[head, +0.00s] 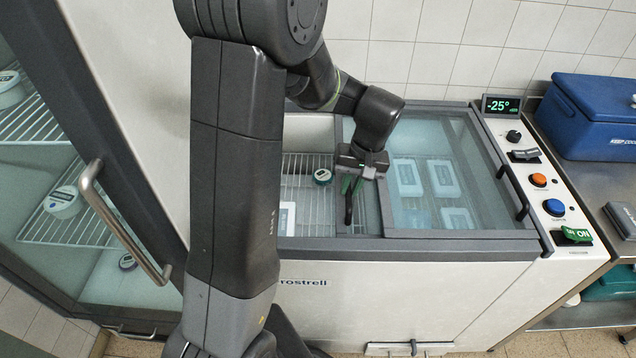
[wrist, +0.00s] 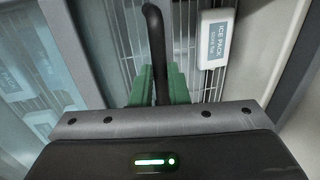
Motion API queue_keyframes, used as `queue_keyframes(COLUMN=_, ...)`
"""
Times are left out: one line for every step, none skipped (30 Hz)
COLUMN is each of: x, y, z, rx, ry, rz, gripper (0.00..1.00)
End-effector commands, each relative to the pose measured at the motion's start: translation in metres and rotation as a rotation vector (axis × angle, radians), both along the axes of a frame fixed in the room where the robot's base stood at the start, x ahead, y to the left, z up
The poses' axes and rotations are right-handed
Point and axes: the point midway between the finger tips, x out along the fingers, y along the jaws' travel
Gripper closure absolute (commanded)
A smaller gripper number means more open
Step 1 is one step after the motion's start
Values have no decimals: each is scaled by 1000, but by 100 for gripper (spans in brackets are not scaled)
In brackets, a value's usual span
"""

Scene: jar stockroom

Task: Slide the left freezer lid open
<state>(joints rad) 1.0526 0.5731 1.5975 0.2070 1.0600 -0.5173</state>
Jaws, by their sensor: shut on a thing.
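The chest freezer (head: 400,250) has sliding glass lids. The left lid (head: 371,210) stands well to the right, its dark frame overlapping the right lid (head: 440,165). The left part of the freezer is uncovered, with the wire basket showing. My gripper (head: 352,186) is shut on the left lid's dark bar handle (head: 348,212). In the wrist view, the green fingers of my gripper (wrist: 158,84) are on both sides of the handle (wrist: 155,35). Part of the lid is hidden behind my wrist and arm.
A small jar (head: 322,175) and a white ice pack (head: 287,220) lie in the uncovered part; the ice pack also shows in the wrist view (wrist: 215,40). A control panel (head: 540,180) and blue cooler (head: 598,115) are at right. A glass-door cabinet (head: 95,130) stands at left.

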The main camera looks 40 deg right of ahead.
Motion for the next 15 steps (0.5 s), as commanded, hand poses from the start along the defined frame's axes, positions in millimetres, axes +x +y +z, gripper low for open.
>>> queue_keyframes(x=-6, y=-9, z=1, rx=-3, ry=0, rz=-5, gripper=100)
queue_keyframes(x=-9, y=-14, z=1, rx=-3, ry=-1, rz=-5, gripper=100)
queue_keyframes(x=-13, y=-18, z=1, rx=-3, ry=-1, rz=-3, gripper=100)
queue_keyframes(x=-15, y=-21, z=0, rx=-2, ry=0, rz=-3, gripper=100)
queue_keyframes(x=-17, y=-24, z=0, rx=-2, ry=0, rz=-3, gripper=100)
queue_keyframes(x=-19, y=-27, z=1, rx=-3, ry=-1, rz=-2, gripper=100)
queue_keyframes(x=-21, y=-29, z=1, rx=-3, ry=-1, rz=-1, gripper=100)
queue_keyframes(x=-22, y=-31, z=1, rx=-4, ry=-1, rz=-1, gripper=100)
queue_keyframes(x=-23, y=-32, z=1, rx=-4, ry=-1, rz=-1, gripper=100)
queue_keyframes(x=-24, y=-33, z=1, rx=-4, ry=-1, rz=-1, gripper=100)
queue_keyframes(x=-24, y=-34, z=1, rx=-4, ry=-1, rz=-1, gripper=100)
queue_keyframes(x=-25, y=-35, z=1, rx=-4, ry=-1, rz=-1, gripper=100)
queue_keyframes(x=-25, y=-35, z=1, rx=-4, ry=-1, rz=-1, gripper=100)
queue_keyframes(x=-25, y=-35, z=1, rx=-4, ry=-1, rz=-1, gripper=100)
queue_keyframes(x=-25, y=-35, z=1, rx=-4, ry=-1, rz=0, gripper=100)
